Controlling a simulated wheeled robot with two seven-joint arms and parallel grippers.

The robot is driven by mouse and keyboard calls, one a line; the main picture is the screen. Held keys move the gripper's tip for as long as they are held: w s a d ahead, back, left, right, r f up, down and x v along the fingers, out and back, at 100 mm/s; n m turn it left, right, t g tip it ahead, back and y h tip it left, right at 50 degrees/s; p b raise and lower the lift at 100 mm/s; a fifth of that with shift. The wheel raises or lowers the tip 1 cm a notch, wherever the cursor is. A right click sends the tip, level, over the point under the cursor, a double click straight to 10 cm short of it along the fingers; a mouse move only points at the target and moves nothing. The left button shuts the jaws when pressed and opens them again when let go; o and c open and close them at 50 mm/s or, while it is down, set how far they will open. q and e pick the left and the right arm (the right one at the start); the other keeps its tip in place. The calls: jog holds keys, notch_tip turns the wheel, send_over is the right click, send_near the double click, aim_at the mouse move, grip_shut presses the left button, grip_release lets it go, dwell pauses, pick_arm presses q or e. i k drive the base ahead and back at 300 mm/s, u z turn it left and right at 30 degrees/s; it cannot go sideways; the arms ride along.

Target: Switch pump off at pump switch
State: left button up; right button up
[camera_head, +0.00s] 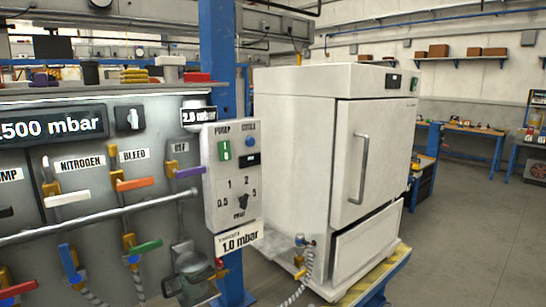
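The pump switch (225,150) is a green rocker under the label PUMP, at the upper left of a light grey control box (215,190). Its exact rocker position is too small to tell. A round blue button (249,141) sits to its right, with a small dark display (250,160) below the button. A black rotary knob (241,203) sits lower on the box among printed numbers. A label (238,241) under the box reads 1.0 mbar. Neither of my grippers is in view.
Left of the box, a grey panel carries a 1500 mbar display (52,126), coloured valve handles such as the orange one (133,184), and a horizontal pipe (90,222). A blue post (217,50) rises behind. A white oven (335,140) stands right. Open floor lies far right.

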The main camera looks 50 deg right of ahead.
aim_at(224, 151)
jog(key=z, duration=0.35)
jog(key=k, duration=0.85)
jog(key=z, duration=1.25)
jog(key=i, duration=1.3)
jog(key=u, duration=1.45)
jog(key=k, duration=0.45)
jog(key=u, duration=0.35)
jog(key=i, duration=0.5)
